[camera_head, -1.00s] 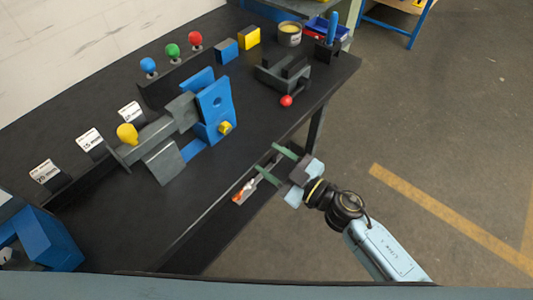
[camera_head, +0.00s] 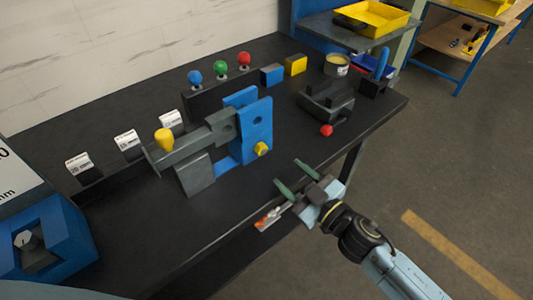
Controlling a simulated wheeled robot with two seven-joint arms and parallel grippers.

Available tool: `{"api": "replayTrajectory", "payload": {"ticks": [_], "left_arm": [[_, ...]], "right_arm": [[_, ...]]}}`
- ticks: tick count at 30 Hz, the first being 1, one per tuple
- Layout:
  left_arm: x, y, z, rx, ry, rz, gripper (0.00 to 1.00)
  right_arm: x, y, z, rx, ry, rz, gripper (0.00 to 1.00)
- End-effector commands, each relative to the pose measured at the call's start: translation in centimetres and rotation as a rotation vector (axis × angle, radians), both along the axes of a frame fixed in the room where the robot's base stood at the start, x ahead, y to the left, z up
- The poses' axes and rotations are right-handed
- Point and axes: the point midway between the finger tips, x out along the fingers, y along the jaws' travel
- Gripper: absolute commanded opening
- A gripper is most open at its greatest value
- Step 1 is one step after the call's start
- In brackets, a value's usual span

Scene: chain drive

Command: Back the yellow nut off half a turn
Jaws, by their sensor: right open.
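The yellow nut (camera_head: 262,149) sits on the near right face of the blue upright block (camera_head: 256,122) of the chain drive fixture. A grey arm with a yellow knob (camera_head: 164,140) reaches left from that block. My right gripper (camera_head: 291,175) is open and empty, its two green fingers pointing up and left. It is below and to the right of the nut, apart from it, near the table's front edge. My left gripper is not in view.
The black table (camera_head: 130,231) carries a grey vise (camera_head: 327,102) with a red ball at the right. Blue, green and red knobs (camera_head: 221,68) stand behind the fixture. White label cards (camera_head: 127,141) stand left. A blue block (camera_head: 42,243) is at the lower left. An orange-and-grey tool (camera_head: 268,218) lies near the front edge.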

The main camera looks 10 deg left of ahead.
Motion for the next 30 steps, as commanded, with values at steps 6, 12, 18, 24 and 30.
{"api": "replayTrajectory", "payload": {"ticks": [6, 12, 18, 24, 30], "left_arm": [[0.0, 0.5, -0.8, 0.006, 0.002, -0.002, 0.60], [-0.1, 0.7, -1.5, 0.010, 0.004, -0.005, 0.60], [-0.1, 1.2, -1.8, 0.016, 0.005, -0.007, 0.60], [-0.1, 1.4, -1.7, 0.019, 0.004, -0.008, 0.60], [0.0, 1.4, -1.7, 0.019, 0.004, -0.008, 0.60]], "right_arm": [[3.0, 4.0, 0.0, 0.001, -0.002, 0.002, 0.49], [5.0, 6.5, -0.1, 0.001, -0.001, 0.001, 0.49], [5.9, 7.6, -0.1, 0.000, 0.000, 0.000, 0.49], [6.1, 7.8, 0.0, 0.000, 0.000, 0.001, 0.49], [6.0, 7.8, 0.0, 0.000, 0.000, 0.001, 0.36]]}}
